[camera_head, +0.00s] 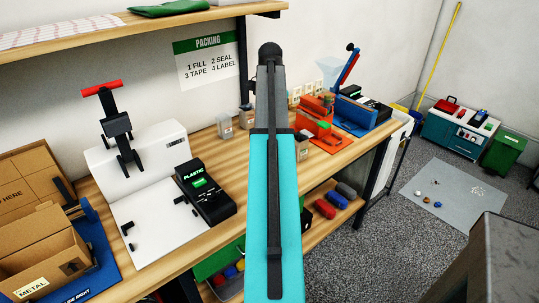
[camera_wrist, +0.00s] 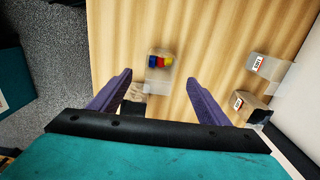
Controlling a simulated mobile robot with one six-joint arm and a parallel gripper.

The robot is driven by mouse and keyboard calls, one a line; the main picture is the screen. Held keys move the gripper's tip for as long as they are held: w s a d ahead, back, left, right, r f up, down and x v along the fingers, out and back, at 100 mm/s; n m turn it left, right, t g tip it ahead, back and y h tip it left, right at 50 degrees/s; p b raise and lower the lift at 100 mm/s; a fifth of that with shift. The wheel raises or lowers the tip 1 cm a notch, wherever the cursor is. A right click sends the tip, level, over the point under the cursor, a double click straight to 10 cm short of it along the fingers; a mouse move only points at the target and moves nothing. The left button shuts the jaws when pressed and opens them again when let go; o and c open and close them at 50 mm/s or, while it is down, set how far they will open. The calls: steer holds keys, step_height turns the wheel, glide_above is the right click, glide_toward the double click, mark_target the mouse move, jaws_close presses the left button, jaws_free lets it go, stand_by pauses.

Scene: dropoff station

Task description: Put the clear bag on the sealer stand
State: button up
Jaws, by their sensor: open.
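The clear bag (camera_wrist: 159,76) lies on the wooden bench in the wrist view, with blue, red and yellow pieces showing at its far end. My gripper (camera_wrist: 158,79) is open, its two purple fingers apart on either side of the bag's near part. Whether the fingers are above the bag or level with it I cannot tell. In the head view my arm hides the gripper. A white unit with a red-handled black press (camera_head: 118,135) and a flat white plate (camera_head: 150,225) stands at left, apparently the sealer stand. Its plate carries small black fittings and no bag.
Two clear labelled containers (camera_wrist: 270,66) (camera_wrist: 247,106) stand right of the bag, near the wall. A black box marked PLASTIC (camera_head: 205,192) sits beside the white plate. A cardboard box (camera_head: 40,265) is at far left. Orange (camera_head: 318,118) and blue (camera_head: 355,110) devices stand farther along the bench.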

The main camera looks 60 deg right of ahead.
steer(key=shift+f+p, duration=0.5)
steer(key=shift+f, duration=3.15)
steer(key=shift+f+p, duration=0.8)
steer(key=shift+f, duration=1.8)
steer(key=c, duration=1.2)
steer(key=shift+r, duration=0.15)
steer(key=shift+d+r+b, duration=0.1)
steer(key=shift+r+b, duration=0.55)
steer(key=shift+r, duration=0.95)
steer(key=s+a+b, duration=0.1)
steer(key=s+a, duration=0.2)
steer(key=a, duration=0.1)
steer(key=s+a+r+b, duration=0.1)
steer(key=s+a, duration=0.2)
steer(key=a, duration=0.2)
steer(key=s+a, duration=0.2)
steer(key=a, duration=0.2)
steer(key=shift+s+a+r+b, duration=0.25)
steer(key=shift+s+b, duration=0.15)
